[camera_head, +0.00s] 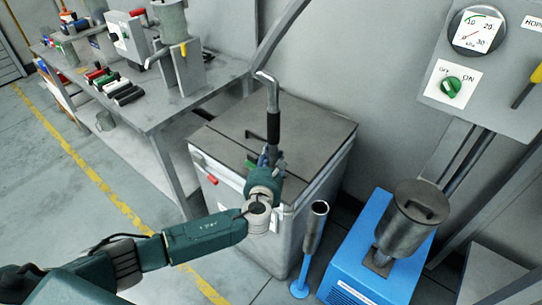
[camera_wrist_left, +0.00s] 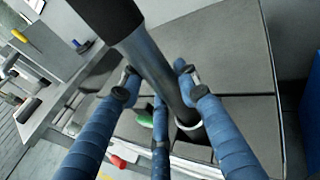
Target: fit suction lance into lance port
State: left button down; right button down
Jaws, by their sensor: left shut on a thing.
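The suction lance (camera_head: 273,125) is a grey metal tube with a bent top and a black sleeve. It stands nearly upright above the front part of the grey cabinet's dark top (camera_head: 310,130). My left gripper (camera_head: 269,157) is shut on the lance below the sleeve. In the left wrist view, its blue fingers (camera_wrist_left: 157,86) sit around the lance (camera_wrist_left: 160,68). The lance's lower part meets a pale-rimmed ring (camera_wrist_left: 190,130) at the cabinet's top; I cannot tell whether it is inside this ring or only in front of it. My right gripper is not in view.
A blue unit with a metal canister (camera_head: 408,222) and an upright open tube on a blue foot (camera_head: 312,228) stand to the right of the cabinet. A workbench (camera_head: 185,95) with tools is behind left. A gauge panel (camera_head: 490,60) is at upper right.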

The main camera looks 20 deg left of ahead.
pick_arm(q)
jog(key=shift+f+b, duration=0.8)
jog(key=shift+f, duration=0.25)
jog(key=c, duration=1.2)
grip_release()
jog(key=shift+s+f, duration=0.1)
jog(key=shift+f, duration=0.05)
jog(key=v, duration=1.2)
